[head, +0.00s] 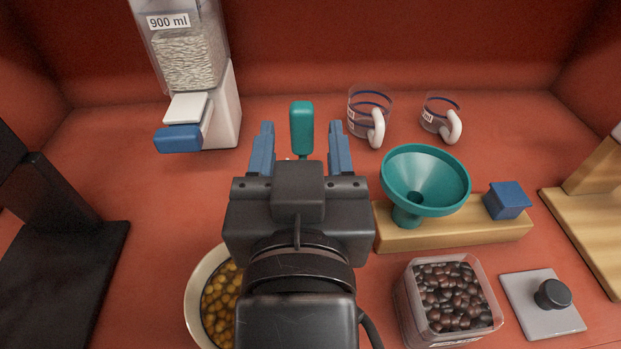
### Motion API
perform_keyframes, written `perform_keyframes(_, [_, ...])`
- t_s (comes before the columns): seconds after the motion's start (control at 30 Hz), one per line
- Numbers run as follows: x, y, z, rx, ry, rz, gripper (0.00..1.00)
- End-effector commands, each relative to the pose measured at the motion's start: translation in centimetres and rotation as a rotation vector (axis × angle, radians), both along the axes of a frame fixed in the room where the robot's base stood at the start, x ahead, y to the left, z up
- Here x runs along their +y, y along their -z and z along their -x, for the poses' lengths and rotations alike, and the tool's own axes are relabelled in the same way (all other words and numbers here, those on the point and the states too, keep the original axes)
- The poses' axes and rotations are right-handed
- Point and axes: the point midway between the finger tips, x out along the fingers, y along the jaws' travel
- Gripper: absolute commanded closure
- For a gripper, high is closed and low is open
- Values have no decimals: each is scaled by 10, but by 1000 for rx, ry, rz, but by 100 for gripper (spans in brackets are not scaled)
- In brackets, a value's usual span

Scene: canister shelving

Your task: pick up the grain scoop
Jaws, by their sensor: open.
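The grain scoop is most likely the item with the teal handle (302,127), which stands out beyond my gripper in the head view. Only this rounded handle and a small stub under it show; the rest is hidden behind my gripper. My gripper (301,138) is open, with its two blue fingers pointing away from me. In the picture the teal handle lies between the fingers, with a gap on both sides. I cannot tell how far it is from the fingers in depth.
A 900 ml grain dispenser (195,80) stands back left. Two clear measuring cups (362,120) stand back right. A teal funnel (425,180) and blue cube (506,200) are on a wooden block (450,236).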

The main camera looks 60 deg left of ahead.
Motion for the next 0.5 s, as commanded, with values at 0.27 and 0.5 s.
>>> perform_keyframes(0.27, [29,-2,-17,0,0,-1,45])
perform_keyframes(0.5, [51,-1,-30,1,-1,-1,45])
